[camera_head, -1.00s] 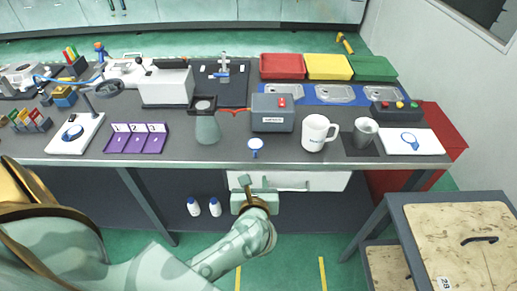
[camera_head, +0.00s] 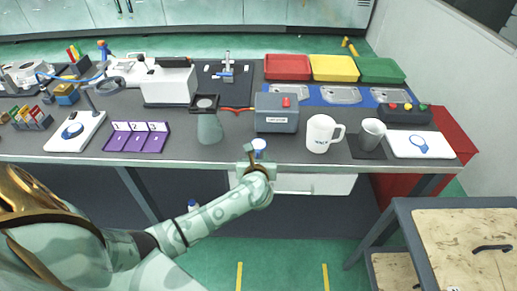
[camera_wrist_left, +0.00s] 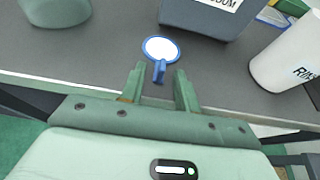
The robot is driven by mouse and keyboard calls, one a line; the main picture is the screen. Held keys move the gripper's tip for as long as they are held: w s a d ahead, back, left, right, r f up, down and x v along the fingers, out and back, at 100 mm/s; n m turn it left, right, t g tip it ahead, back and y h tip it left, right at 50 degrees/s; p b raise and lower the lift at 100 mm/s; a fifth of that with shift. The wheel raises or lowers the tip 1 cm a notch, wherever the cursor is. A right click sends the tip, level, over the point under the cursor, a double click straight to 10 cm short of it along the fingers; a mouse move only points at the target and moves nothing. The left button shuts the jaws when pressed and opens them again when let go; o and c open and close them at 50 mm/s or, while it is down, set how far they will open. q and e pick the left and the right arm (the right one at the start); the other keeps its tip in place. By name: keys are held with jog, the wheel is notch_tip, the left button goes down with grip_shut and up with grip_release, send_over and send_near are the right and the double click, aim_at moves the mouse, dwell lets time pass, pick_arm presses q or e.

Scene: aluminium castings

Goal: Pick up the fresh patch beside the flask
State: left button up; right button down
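The fresh patch, a small white disc with a blue rim and tab (camera_head: 259,144), lies near the bench's front edge, right of the grey-green flask (camera_head: 209,128). In the left wrist view the patch (camera_wrist_left: 160,47) is just beyond my fingertips, its blue tab pointing toward me between them. The flask's base (camera_wrist_left: 55,10) shows at the top left there. My left gripper (camera_head: 250,153) is at the bench's front edge, close to the patch and partly covering it in the head view. Its two fingers (camera_wrist_left: 159,84) are apart with nothing held. My right gripper is not in view.
A grey box with a red button (camera_head: 276,113) stands behind the patch. A white mug (camera_head: 321,134) and a grey cup (camera_head: 371,133) stand to the right. A purple tray (camera_head: 137,137) lies left of the flask. The bench around the patch is clear.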

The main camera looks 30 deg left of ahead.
pick_arm(q)
jog(key=shift+r, duration=0.1)
grip_shut()
